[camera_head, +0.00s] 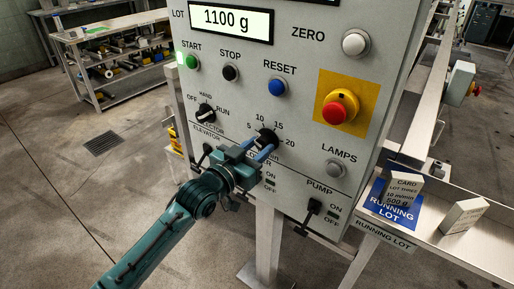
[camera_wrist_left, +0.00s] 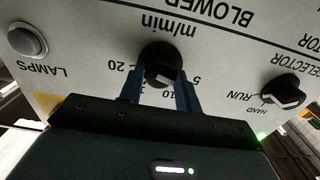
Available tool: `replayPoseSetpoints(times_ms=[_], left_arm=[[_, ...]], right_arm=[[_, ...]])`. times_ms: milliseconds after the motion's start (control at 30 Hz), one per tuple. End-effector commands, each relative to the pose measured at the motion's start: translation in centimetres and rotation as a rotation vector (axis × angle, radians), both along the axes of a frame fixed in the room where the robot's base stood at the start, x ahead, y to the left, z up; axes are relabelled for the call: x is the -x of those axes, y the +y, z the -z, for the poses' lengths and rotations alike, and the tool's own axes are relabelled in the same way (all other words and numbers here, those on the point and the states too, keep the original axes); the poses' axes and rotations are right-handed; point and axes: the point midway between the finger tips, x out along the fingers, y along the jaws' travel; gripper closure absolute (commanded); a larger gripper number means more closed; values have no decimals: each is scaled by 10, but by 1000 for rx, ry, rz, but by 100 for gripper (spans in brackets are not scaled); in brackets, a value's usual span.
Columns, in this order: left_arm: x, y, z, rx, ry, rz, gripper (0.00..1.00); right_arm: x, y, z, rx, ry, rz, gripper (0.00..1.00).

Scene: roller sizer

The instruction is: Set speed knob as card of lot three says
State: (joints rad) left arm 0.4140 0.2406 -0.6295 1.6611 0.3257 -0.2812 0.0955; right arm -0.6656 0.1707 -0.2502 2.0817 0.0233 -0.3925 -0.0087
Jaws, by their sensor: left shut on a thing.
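The black speed knob (camera_head: 266,137) is on the grey panel, with a scale of 5, 10, 15 and 20 around it. The card (camera_head: 404,190) stands on the blue running lot mat (camera_head: 381,206) at the right and reads lot three, 10 m/min, 500 g.
The panel has a display (camera_head: 231,22) reading 1100 g, a selector knob (camera_head: 206,113), a blue reset button (camera_head: 277,88), a red emergency stop (camera_head: 340,107) and a pump switch (camera_head: 312,208).

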Motion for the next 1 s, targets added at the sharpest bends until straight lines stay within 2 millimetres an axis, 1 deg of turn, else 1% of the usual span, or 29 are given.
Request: replayPoseSetpoints(times_ms=[267,533,700,1000], left_arm=[[0,0,-1,-109,-77,-1,89],[0,0,-1,-299,-214,0,89],[0,0,-1,-420,-302,0,89],[0,0,0,-591,-427,0,89]], right_arm=[[1,-1,-4,3,7,1,57],[3,-5,-5,12,24,11,57],[5,-8,-2,17,41,19,57],[5,-12,-5,20,47,32,57]])
